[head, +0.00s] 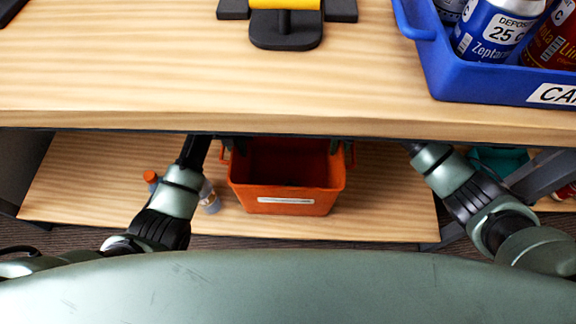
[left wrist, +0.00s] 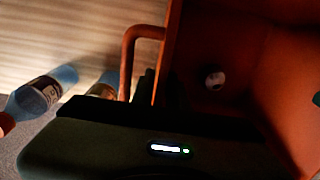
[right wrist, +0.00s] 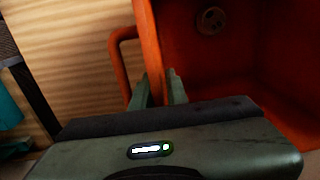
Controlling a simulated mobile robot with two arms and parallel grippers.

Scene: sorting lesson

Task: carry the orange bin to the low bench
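The orange bin (head: 287,200), with a white label on its front, is at the lower wooden shelf (head: 385,205) under the table edge. I cannot tell whether it rests there or is slightly raised. My right gripper (right wrist: 159,90) has one finger on each side of the bin's side wall, close against it, beside the loop handle (right wrist: 118,60). My left gripper (left wrist: 157,90) is at the opposite wall, beside the other handle (left wrist: 128,60), likewise astride the wall; this view is dark. A small round thing (right wrist: 211,20) shows on the bin's floor. The table hides most of both grippers in the head view.
A bottle with an orange cap (head: 151,177) and another bottle (head: 208,198) are left of the bin, near my left arm. A blue crate of cans (head: 450,84) and a black-and-yellow object (head: 285,30) are on the tabletop (head: 150,70). A teal thing (head: 500,158) is at right below.

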